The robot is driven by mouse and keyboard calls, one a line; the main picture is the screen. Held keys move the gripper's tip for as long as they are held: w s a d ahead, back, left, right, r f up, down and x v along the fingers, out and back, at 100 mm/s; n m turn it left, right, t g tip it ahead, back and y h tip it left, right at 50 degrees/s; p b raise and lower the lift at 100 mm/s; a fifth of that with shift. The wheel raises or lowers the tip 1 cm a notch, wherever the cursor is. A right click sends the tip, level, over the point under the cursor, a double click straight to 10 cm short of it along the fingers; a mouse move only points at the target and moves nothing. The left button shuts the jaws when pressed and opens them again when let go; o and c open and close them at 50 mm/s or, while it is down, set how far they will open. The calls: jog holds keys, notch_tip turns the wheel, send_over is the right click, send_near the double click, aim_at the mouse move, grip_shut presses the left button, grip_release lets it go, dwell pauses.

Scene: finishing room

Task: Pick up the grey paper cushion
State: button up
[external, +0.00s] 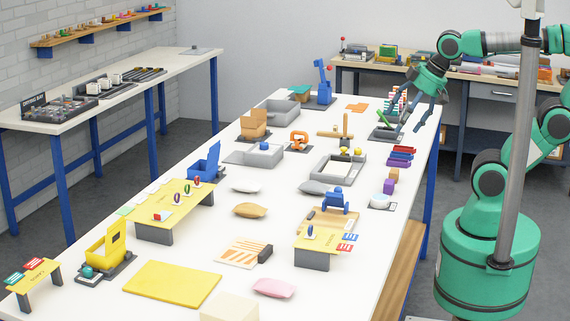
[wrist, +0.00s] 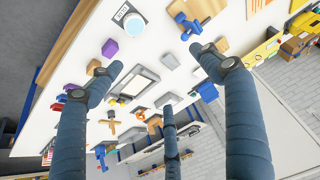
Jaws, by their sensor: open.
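Two greyish cushions lie on the long white table in the external view. The darker grey paper cushion (external: 314,187) lies just in front of a grey tray with a yellow ball. A paler, almost white cushion (external: 245,187) lies to its left. In the wrist view a small grey shape (wrist: 170,61), probably the darker cushion, lies between the tray and a blue device. My gripper (external: 412,120) is open and empty above the far right part of the table, well away from both cushions. Its spread fingers also show in the wrist view (wrist: 156,62).
The grey tray (external: 322,178), a blue device (external: 335,200) and a white round dial (external: 380,201) are near the darker cushion. A tan cushion (external: 250,210) and a pink cushion (external: 274,288) lie nearer the camera. Clear white tabletop separates many items.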

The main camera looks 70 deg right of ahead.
jog(key=shift+w+r, duration=0.1)
jog(key=g+p, duration=0.6)
jog(key=p, duration=0.5)
send_over(315, 183)
notch_tip(315, 183, down, 14)
jog(key=shift+a+m, duration=0.1)
jog(key=shift+m, duration=0.2)
jog(key=shift+f+b, duration=0.8)
jog(key=shift+f, duration=3.45)
jog(key=shift+f, duration=0.1)
